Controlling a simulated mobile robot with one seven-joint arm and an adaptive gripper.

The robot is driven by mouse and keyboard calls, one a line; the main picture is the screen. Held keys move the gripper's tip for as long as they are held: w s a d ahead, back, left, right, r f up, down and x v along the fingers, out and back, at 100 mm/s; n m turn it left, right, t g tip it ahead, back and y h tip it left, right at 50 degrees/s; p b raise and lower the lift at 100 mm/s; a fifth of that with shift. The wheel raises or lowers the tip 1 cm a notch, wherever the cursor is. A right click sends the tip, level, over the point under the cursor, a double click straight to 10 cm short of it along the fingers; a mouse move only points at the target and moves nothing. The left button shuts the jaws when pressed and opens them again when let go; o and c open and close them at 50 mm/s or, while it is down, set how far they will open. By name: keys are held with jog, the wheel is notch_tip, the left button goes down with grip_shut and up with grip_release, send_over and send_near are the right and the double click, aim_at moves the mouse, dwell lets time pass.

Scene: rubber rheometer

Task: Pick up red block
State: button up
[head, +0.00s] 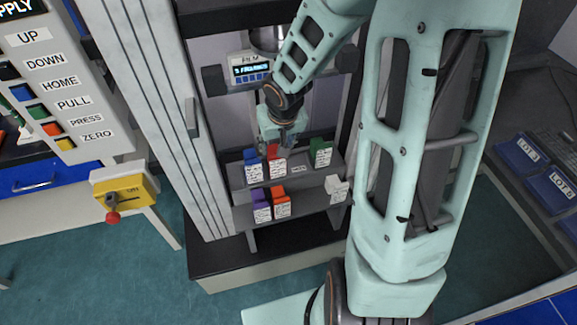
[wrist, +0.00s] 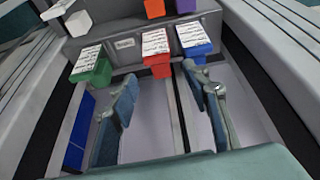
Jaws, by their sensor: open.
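The red block (head: 275,158) with a white printed label stands on the upper step of a grey rack, between a blue block (head: 253,166) and a green block (head: 320,153). In the wrist view the red block (wrist: 157,68) is near the top middle. My gripper (head: 282,140) is open just above the red block in the head view, partly covering its surroundings. In the wrist view my gripper (wrist: 160,82) has its two fingers apart, one on each side of the red block's line. It appears empty; contact with the block cannot be told.
The lower step of the grey rack (head: 305,203) bears a purple block (head: 260,208), an orange block (head: 280,203) and a white block (head: 337,188). A small display unit (head: 251,70) is behind. Grey columns flank the rack closely. A yellow switch box (head: 125,192) is at left.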

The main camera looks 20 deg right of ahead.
aim_at(275, 158)
jog(key=b+x, duration=0.1)
jog(key=x, duration=0.2)
jog(key=b+x, duration=0.2)
jog(key=x, duration=0.2)
jog(key=b+x, duration=0.2)
jog(key=x, duration=0.1)
jog(key=shift+w+d+f, duration=0.25)
jog(key=shift+w+d, duration=0.1)
jog(key=shift+c, duration=0.2)
grip_shut()
